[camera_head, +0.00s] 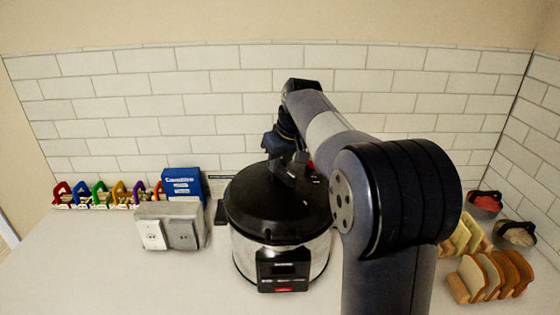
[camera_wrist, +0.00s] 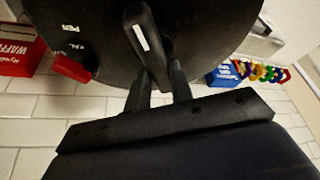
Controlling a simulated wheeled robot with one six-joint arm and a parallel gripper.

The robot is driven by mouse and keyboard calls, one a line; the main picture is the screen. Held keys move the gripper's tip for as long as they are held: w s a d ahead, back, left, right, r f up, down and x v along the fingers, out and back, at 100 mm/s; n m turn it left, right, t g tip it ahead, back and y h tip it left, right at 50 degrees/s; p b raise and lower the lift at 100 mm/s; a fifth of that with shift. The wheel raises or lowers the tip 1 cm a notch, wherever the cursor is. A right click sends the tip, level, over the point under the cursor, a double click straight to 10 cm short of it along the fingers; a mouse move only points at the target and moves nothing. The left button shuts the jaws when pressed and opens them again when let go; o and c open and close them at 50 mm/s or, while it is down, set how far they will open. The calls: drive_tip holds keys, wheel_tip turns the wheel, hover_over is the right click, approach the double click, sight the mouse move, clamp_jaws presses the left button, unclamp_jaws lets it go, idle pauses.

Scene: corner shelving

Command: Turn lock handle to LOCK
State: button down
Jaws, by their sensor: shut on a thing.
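A pressure cooker stands on the counter, with a steel body (camera_head: 243,252) and a round black lid (camera_head: 255,207). In the wrist view, the dark lid (camera_wrist: 90,22) carries white lettering that I can read only in part, with "PEN" visible. The black lock handle (camera_wrist: 143,40), a bar with a white line, rises from the lid. My gripper (camera_wrist: 160,78) is shut on the handle, one finger on each side. In the head view my gripper (camera_head: 290,162) is small and dark over the back of the lid. The handle's lower end is partly hidden between the fingers.
A red part (camera_wrist: 72,68) sits at the lid's edge. Bread slices in a rack (camera_head: 490,277) stand right. The tiled wall is close behind; the front-left counter is clear.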

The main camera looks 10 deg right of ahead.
sight(289, 174)
idle(0.5)
drive_tip(key=c, duration=1.2)
unclamp_jaws()
drive_tip(key=shift+c, duration=0.2)
drive_tip(key=v, duration=1)
drive_tip(key=shift+r+b, duration=0.4)
drive_tip(key=shift+s, duration=0.1)
drive_tip(key=p+x, duration=0.1)
drive_tip(key=x, duration=0.9)
drive_tip(key=shift+f, duration=0.45)
